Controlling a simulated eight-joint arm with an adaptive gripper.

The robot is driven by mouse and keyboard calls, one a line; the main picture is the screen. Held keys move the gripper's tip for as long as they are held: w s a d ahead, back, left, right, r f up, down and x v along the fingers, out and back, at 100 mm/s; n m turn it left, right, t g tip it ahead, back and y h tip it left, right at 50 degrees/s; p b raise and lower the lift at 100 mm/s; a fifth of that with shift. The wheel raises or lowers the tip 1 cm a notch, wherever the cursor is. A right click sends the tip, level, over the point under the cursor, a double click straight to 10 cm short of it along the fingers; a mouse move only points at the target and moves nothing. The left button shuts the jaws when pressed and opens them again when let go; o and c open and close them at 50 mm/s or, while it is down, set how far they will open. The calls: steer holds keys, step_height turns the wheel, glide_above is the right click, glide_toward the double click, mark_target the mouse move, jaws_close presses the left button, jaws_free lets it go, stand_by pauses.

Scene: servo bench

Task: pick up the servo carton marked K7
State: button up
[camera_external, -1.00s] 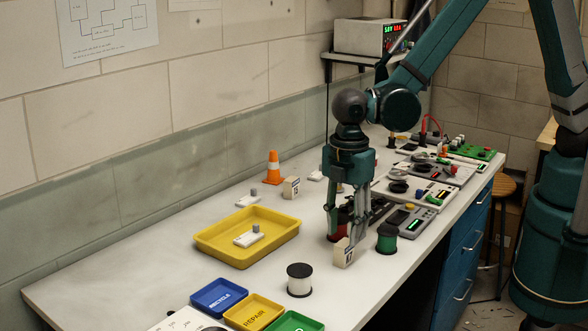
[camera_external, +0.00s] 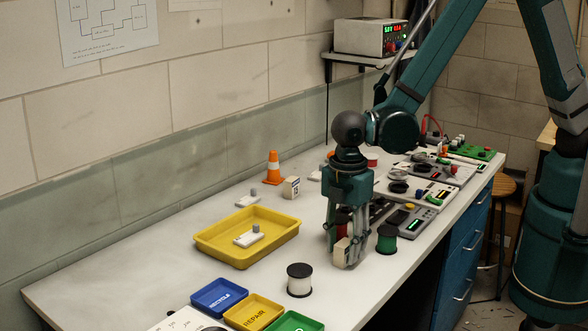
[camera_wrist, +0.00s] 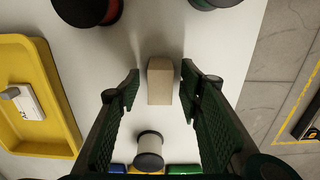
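A small beige carton (camera_external: 341,249) stands on the bench between my fingers, partly hidden by them. In the wrist view this carton (camera_wrist: 160,82) sits between the two fingertips, with a gap on each side. Its mark cannot be read now. My gripper (camera_external: 345,258) points down with its fingertips low near the bench top, open around the carton; it shows open in the wrist view too (camera_wrist: 160,76). A second small carton (camera_external: 291,187) with a dark mark stands farther back, near an orange cone; its mark is too small to read surely.
A white spool (camera_external: 299,281) stands in front, a green spool (camera_external: 387,239) close to the right, and a red spool behind my fingers. A yellow tray (camera_external: 218,252) lies to the left. Blue (camera_external: 219,297), yellow and green bins stand at the front. Electronics line the back right.

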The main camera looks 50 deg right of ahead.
mark_target(345, 243)
stand_by(0.3)
steer(key=c, duration=1)
steer(key=shift+r, duration=0.1)
steer(key=shift+r, duration=4.9)
